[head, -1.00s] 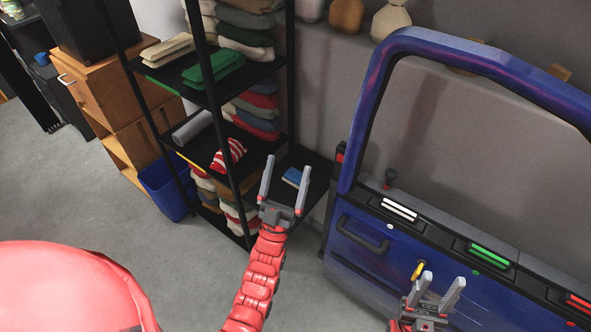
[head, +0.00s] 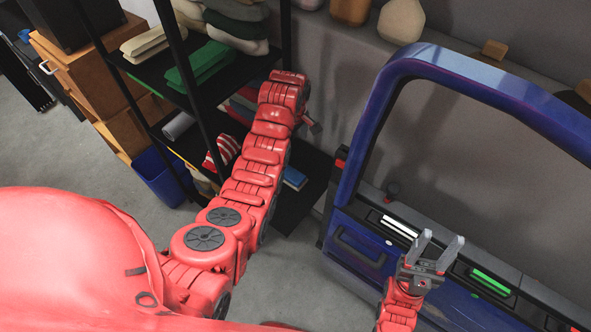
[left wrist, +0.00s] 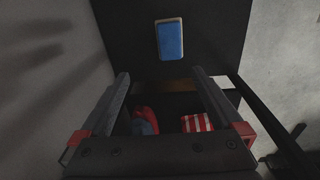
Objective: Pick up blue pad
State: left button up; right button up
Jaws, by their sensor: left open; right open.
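The blue pad (head: 294,178) lies on a low black shelf (head: 304,200), right of my left arm in the head view. In the left wrist view the blue pad (left wrist: 171,41) lies flat with a pale edge, beyond the fingertips. My left gripper (left wrist: 161,72) is open and empty, apart from the pad. My right gripper (head: 441,240) is open and empty in front of the car door (head: 365,222).
A black rack holds a green folded cloth (head: 201,64) and a red-and-white striped cloth (head: 222,152), with dark posts near my left arm. A blue bin (head: 160,177) stands left of it. The blue door frame rises on the right. Grey floor shows between.

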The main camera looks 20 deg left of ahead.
pick_arm(q)
jog(key=s, duration=0.1)
jog(key=g, duration=0.1)
send_over(294, 175)
notch_tip(294, 175, down, 10)
jog(key=shift+s+r+b, duration=0.1)
jog(key=shift+s+b, duration=0.05)
jog(key=shift+b, duration=0.2)
jog(key=shift+f, duration=1.6)
notch_tip(294, 175, down, 4)
jog(key=b, duration=0.3)
jog(key=shift+r+b, duration=0.2)
jog(key=shift+b, duration=0.15)
jog(key=shift+r, duration=0.1)
